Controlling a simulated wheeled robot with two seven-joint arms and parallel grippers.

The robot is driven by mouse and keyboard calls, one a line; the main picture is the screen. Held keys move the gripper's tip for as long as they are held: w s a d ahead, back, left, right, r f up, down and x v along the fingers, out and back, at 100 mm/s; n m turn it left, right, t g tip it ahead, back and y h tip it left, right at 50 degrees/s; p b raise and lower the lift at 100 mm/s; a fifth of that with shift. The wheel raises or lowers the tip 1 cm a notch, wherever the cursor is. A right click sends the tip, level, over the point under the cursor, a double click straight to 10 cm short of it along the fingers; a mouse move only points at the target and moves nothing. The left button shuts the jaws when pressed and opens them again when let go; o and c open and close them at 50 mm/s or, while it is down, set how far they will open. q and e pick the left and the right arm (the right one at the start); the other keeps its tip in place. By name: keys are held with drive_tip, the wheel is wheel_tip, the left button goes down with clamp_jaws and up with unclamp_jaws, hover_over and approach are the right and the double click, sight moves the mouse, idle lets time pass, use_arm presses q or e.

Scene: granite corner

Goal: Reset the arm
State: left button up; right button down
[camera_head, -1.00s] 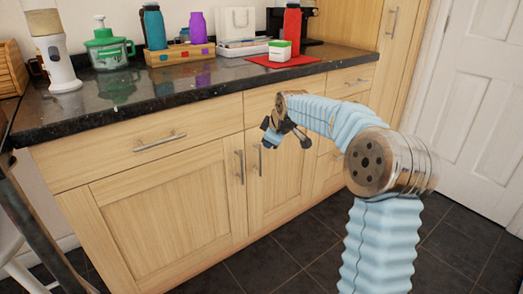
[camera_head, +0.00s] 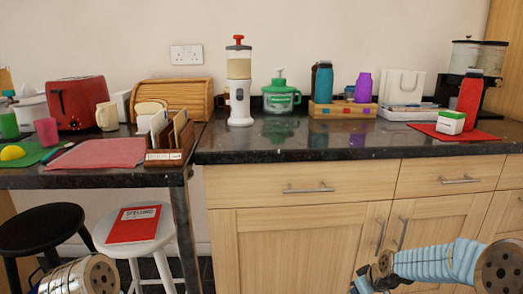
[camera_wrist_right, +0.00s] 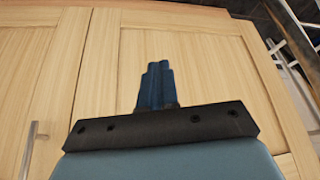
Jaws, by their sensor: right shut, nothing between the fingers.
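My right arm comes in at the lower right of the head view, its pale blue ribbed forearm lying across the front of the cabinet. My right gripper (camera_head: 365,283) hangs at the bottom edge, partly cut off. In the right wrist view its blue fingers (camera_wrist_right: 156,85) are together, with nothing between them, in front of the wooden cabinet doors (camera_wrist_right: 190,50). A metal joint of my left arm (camera_head: 85,276) shows at the lower left. My left gripper cannot be made out.
The dark granite worktop (camera_head: 350,153) holds a white grinder (camera_head: 240,100), a green pot (camera_head: 281,98), bottles and a red mat (camera_head: 470,134). A white stool (camera_head: 160,235) with a red book and a black stool (camera_head: 42,230) stand at left. Cabinet handles (camera_head: 308,188) stick out.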

drive_tip(key=s+a+f+m+g+y, duration=0.2)
drive_tip(key=s+a+f+m+g, duration=0.1)
drive_tip(key=s+a+f, duration=1.1)
drive_tip(key=s+a+f+m, duration=0.1)
drive_tip(key=s+a+f, duration=0.1)
drive_tip(key=s, duration=0.5)
drive_tip(key=s+a+f+m+g, duration=0.1)
drive_tip(key=s+a+f+m, duration=0.1)
drive_tip(key=s, duration=0.4)
drive_tip(key=shift+s+a+f, duration=0.15)
drive_tip(key=shift+s+f, duration=0.25)
drive_tip(key=shift+f, duration=0.3)
